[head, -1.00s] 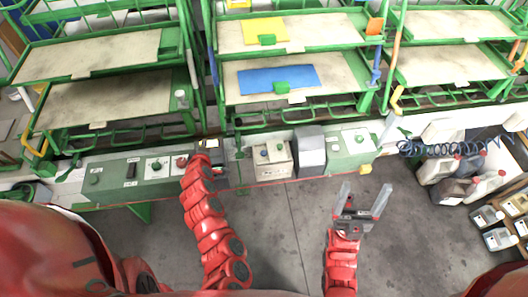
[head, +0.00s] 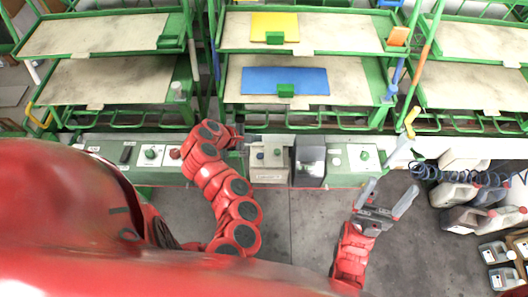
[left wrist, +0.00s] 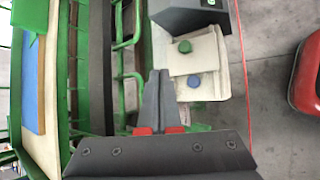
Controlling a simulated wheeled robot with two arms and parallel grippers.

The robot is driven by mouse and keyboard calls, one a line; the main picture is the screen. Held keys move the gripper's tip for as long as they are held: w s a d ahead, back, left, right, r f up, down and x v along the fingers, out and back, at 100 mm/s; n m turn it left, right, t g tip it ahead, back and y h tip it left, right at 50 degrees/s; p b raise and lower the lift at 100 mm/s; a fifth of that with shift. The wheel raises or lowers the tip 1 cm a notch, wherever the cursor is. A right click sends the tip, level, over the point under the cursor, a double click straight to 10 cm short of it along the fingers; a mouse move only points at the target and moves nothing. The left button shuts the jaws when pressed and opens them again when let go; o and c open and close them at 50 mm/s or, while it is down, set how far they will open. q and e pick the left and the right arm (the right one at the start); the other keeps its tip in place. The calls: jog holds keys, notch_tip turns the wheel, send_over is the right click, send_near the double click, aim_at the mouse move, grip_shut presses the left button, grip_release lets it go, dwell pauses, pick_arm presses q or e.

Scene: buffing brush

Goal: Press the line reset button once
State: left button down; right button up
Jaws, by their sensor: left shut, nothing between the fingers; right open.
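A beige control box (head: 270,174) stands in the middle of the bench and carries a green button (head: 277,153) and a blue button (head: 260,155). In the left wrist view the green button (left wrist: 184,46) and the blue button (left wrist: 193,80) both show. Its label is too small to read, so I cannot tell which is the line reset button. My left gripper (head: 258,138) is shut and empty at the box's back left edge. In the left wrist view its closed fingertips (left wrist: 157,76) are beside the buttons. My right gripper (head: 390,195) is open and empty over the floor.
A dark grey box (head: 309,162) stands right of the beige one. Green panels (head: 345,176) with more buttons flank them; a red button (head: 175,153) is to the left. Green shelf racks (head: 306,107) rise behind. Grey jugs (head: 452,195) stand at the right. The floor in front is clear.

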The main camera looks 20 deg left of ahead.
pick_arm(q)
jog(key=b, duration=0.6)
send_over(257, 157)
notch_tip(257, 157, down, 8)
jog(key=shift+f, duration=0.1)
jog(key=shift+f+b, duration=0.35)
jog(key=shift+f, duration=0.1)
dwell(1.5)
jog(key=shift+f+b, duration=0.35)
jog(key=shift+b, duration=0.1)
jog(key=shift+f+b, duration=0.4)
jog(key=shift+f, duration=0.05)
dwell(0.5)
jog(key=shift+r, duration=0.15)
jog(key=shift+r+p, duration=0.6)
jog(key=shift+r, duration=0.15)
